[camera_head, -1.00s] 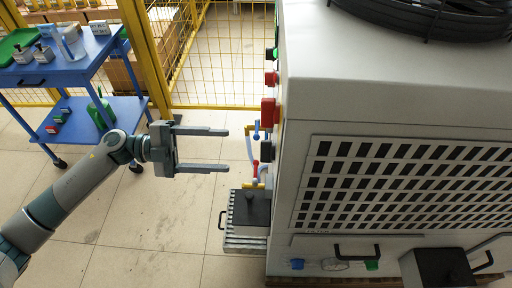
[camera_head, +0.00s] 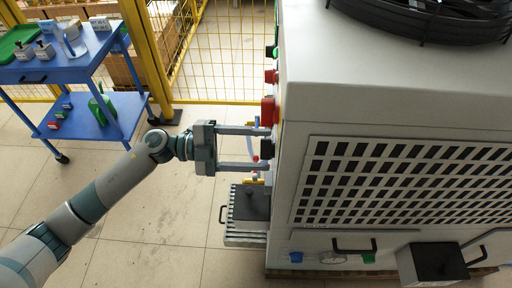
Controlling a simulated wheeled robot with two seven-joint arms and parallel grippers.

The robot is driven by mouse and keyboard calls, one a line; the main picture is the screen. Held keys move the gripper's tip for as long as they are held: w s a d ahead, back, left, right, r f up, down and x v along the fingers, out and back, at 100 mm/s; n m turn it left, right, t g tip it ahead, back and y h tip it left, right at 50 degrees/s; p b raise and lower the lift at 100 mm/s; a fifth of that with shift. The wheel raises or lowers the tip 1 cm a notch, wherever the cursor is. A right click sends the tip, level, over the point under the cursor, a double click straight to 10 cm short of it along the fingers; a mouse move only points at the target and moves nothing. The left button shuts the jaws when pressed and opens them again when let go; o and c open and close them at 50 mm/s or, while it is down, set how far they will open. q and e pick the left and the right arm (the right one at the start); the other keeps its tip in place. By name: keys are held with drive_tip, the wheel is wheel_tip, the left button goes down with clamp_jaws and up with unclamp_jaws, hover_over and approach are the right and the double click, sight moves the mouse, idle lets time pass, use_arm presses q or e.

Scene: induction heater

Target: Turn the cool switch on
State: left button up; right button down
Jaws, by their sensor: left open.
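The induction heater (camera_head: 300,110) is a large pale cabinet filling the right half of the view. Its control face on the left side is seen edge-on, with red knobs (camera_head: 268,110) and black knobs (camera_head: 267,148) sticking out. I cannot tell which of these is the cool switch. My left gripper (camera_head: 264,148) is open, with its two fingers level and pointing right. The fingertips are close to the control face, around the height of the lower black knob; whether they touch it is unclear. My right gripper is not in view.
A blue cart (camera_head: 75,62) with bottles and small parts stands at the upper left. A yellow mesh fence (camera_head: 225,60) runs behind. A grey slatted unit with a black box (camera_head: 250,203) sits below the gripper.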

use_arm(q)
drive_tip(key=c, duration=1.1)
drive_tip(key=shift+o, duration=0.2)
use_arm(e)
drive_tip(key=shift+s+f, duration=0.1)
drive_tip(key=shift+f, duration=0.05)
use_arm(q)
drive_tip(key=shift+f+m+b, duration=0.15)
drive_tip(key=shift+m+b, duration=2.15)
drive_tip(key=shift+m, duration=0.75)
drive_tip(key=shift+f+m+b, duration=0.15)
drive_tip(key=shift+m+b, duration=2.15)
drive_tip(key=shift+m, duration=0.75)
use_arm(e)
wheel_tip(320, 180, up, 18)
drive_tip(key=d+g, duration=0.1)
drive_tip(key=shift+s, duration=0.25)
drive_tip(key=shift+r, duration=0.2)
